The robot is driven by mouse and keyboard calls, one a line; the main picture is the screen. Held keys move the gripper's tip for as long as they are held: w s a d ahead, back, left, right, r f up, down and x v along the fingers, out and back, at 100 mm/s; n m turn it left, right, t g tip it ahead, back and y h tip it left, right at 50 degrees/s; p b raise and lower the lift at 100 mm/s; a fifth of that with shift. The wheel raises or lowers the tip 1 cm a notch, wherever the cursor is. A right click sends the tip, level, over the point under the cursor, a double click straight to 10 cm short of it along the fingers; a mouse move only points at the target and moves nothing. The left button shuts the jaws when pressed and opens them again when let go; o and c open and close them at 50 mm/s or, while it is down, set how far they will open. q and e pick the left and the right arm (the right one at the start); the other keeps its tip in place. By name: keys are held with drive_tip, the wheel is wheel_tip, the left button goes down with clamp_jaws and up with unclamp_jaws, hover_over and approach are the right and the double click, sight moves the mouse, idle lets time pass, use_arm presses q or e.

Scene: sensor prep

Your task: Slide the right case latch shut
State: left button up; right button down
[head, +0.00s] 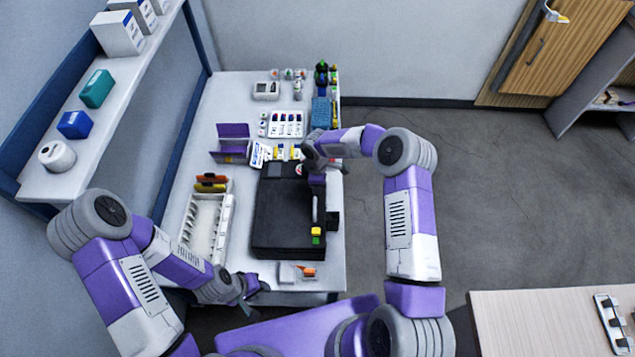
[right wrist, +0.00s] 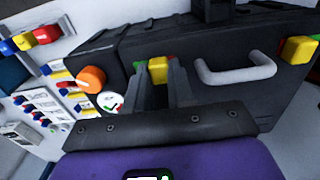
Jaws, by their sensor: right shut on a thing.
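The black case (head: 285,215) lies on the white table, and its front with the grey handle (right wrist: 237,72) shows in the right wrist view. A yellow latch with a green edge (right wrist: 158,69) sits on the case front, left of the handle in that view. My right gripper (right wrist: 160,85) is shut on this latch, one finger on each side. In the head view my right gripper (head: 314,172) hides this latch. The other yellow latch (head: 316,236) stands clear at the near end and also shows in the right wrist view (right wrist: 297,50). My left gripper (head: 252,290) is at the table's near edge, apart from the case; its opening is unclear.
A white tray (head: 190,222) stands left of the case. An orange disc (right wrist: 92,79) and a round white tag (right wrist: 110,102) are beside the held latch. Sensor parts and a purple holder (head: 232,140) fill the table's far half. Floor to the right is open.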

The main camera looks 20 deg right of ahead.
drive_tip(key=shift+s+a, duration=0.2)
drive_tip(key=shift+s, duration=0.35)
use_arm(q)
drive_tip(key=shift+s, duration=0.2)
use_arm(e)
drive_tip(key=shift+f, duration=0.15)
drive_tip(key=c, duration=1)
unclamp_jaws()
drive_tip(key=shift+o, duration=0.2)
drive_tip(key=shift+w, duration=0.1)
